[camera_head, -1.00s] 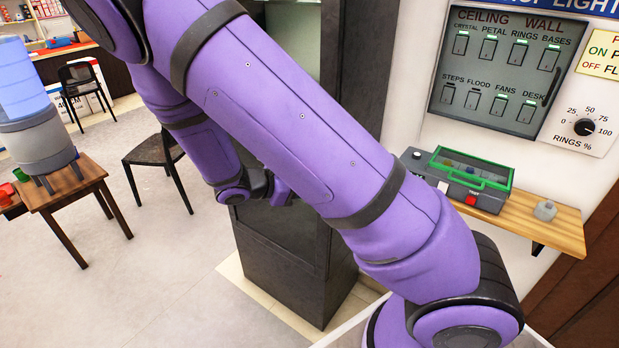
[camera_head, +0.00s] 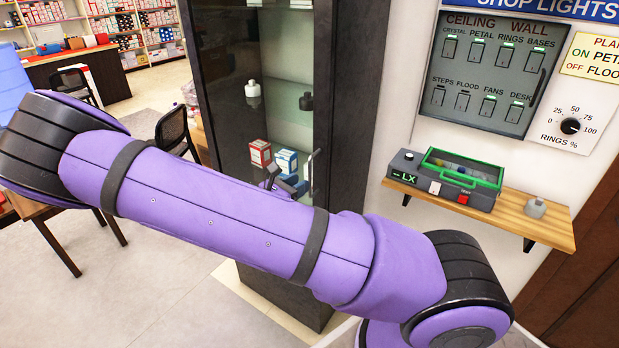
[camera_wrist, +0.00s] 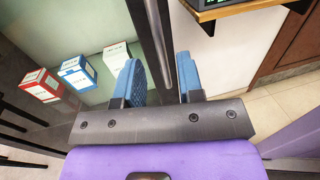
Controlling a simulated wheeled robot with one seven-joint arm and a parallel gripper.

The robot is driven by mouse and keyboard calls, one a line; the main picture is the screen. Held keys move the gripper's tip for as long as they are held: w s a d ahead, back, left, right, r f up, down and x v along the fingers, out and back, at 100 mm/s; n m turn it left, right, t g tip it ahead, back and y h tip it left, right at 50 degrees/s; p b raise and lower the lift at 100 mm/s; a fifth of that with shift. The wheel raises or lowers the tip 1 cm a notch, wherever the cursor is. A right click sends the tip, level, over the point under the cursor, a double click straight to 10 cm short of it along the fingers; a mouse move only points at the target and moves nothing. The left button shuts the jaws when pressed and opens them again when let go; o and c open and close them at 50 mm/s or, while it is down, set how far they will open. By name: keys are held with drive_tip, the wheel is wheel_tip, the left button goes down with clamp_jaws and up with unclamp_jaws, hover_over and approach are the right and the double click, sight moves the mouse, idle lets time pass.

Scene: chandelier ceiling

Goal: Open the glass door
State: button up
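The glass door (camera_head: 283,90) of a tall dark cabinet (camera_head: 345,90) is closed, as far as I can see. An upright handle (camera_head: 313,165) sits near its right edge. My gripper (camera_head: 290,182) is at the door's front, just left of the handle in the head view, partly hidden by my arm. In the wrist view my gripper (camera_wrist: 162,82) has its two blue fingers apart.
Boxes, such as a red-and-white one (camera_head: 260,153), and bottles stand behind the glass. Right of the cabinet, a wooden shelf (camera_head: 540,217) holds a grey-green device (camera_head: 445,178) below a switch panel (camera_head: 487,75). A chair (camera_head: 174,130) stands left; floor is free in front.

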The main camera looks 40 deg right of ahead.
sight(310, 177)
drive_tip(key=shift+w+d, duration=0.2)
drive_tip(key=shift+d, duration=1.05)
drive_tip(key=shift+w+d, duration=0.15)
drive_tip(key=shift+d, duration=1.05)
clamp_jaws()
